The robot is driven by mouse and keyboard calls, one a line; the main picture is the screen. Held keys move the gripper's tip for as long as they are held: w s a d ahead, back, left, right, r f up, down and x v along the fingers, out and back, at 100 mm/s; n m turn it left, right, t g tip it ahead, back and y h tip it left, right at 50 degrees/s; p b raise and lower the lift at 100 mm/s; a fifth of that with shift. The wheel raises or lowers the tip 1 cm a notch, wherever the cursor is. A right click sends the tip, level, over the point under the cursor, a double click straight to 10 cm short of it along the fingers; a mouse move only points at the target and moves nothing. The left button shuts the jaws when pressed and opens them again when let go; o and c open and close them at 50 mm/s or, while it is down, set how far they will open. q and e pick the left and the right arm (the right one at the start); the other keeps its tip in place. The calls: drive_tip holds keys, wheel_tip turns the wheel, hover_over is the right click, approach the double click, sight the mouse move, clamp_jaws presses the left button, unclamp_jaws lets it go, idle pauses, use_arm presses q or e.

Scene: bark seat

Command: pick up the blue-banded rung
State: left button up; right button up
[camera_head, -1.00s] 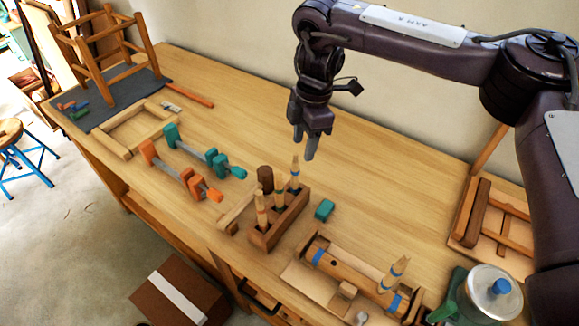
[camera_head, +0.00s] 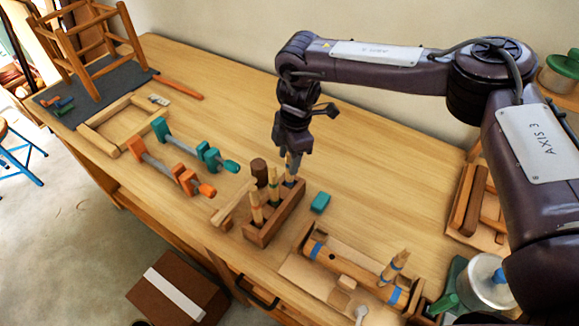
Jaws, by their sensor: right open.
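A wooden rack (camera_head: 262,232) on the bench holds several upright pale rungs. The rung at its far right end, blue-banded in the earlier view, is now largely hidden by my right gripper (camera_head: 292,166). My right gripper points down with its fingers open at the top of that rung. I cannot tell whether they touch it. Two other rungs, the middle one (camera_head: 273,186) and the near one (camera_head: 256,208), stand in the rack to the left. My left gripper is out of view.
A mallet (camera_head: 232,207) leans by the rack, and a teal block (camera_head: 320,202) lies to its right. A blue-taped wooden piece (camera_head: 340,262) lies in front right. Orange and teal clamps (camera_head: 208,156) lie to the left. Bench behind the gripper is clear.

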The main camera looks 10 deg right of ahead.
drive_tip(key=shift+w+f, duration=0.1)
drive_tip(key=shift+f, duration=0.25)
drive_tip(key=c, duration=0.3)
clamp_jaws()
drive_tip(key=shift+r, duration=0.1)
